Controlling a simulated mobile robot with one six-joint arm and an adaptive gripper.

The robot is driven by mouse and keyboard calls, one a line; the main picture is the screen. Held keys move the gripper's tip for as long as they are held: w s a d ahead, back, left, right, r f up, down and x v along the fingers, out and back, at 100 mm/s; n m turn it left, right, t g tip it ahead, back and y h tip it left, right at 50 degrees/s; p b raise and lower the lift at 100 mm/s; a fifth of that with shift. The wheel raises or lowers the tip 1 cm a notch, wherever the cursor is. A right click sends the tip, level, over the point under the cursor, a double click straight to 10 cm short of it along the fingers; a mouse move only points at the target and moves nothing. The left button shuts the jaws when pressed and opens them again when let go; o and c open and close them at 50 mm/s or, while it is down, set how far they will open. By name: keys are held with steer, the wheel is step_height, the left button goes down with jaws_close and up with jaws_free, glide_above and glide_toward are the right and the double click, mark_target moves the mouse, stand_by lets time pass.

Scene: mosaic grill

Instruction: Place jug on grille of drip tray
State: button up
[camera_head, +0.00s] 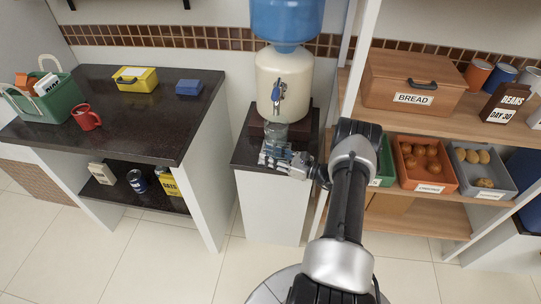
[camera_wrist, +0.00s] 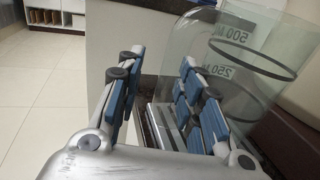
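The clear jug (camera_head: 274,131) stands upright under the tap on the dispenser's stand. In the wrist view the jug (camera_wrist: 237,70) has a dark ring and 500 ML and 250 ML marks. Metal slats of the drip tray grille (camera_wrist: 163,128) show at the jug's foot; the jug appears to stand on them, but my finger hides much of its base. My gripper (camera_head: 273,158) is low in front of the jug. In the wrist view my gripper (camera_wrist: 158,85) has its fingers spread, with nothing held between them; the right finger overlaps the jug.
The cream water dispenser (camera_head: 268,70) carries a blue bottle (camera_head: 286,18), with a tap (camera_head: 278,92) above the jug. A shelf upright stands close on the right, beside the bread box (camera_head: 390,95) and produce bins (camera_head: 435,182). The dark counter (camera_head: 130,125) is left.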

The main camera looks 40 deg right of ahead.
steer(key=p+v, duration=0.2)
steer(key=v, duration=1)
steer(key=w+a+r+n+g+y, duration=0.4)
steer(key=w+a+r+n+g, duration=0.15)
steer(key=a+r, duration=0.35)
steer(key=s+a+r+n+g+h, duration=0.1)
steer(key=s+a+r+n+g, duration=0.1)
steer(key=a+r+n+g, duration=1)
steer(key=s+a+r+n+t+h, duration=0.1)
steer(key=s+a+r+n+h, duration=0.25)
steer(key=a, duration=0.35)
steer(key=s+a+r+n+t+h, duration=0.1)
steer(key=s+a+r+n+h, duration=0.1)
steer(key=s+a+r, duration=0.35)
steer(key=s+a+r+n+t+h, duration=0.2)
steer(key=s+r+n+t+h, duration=0.1)
steer(key=s+n, duration=0.5)
steer(key=shift+s+a+t+h, duration=0.45)
steer(key=shift+s+h, duration=0.5)
steer(key=shift+s, duration=0.55)
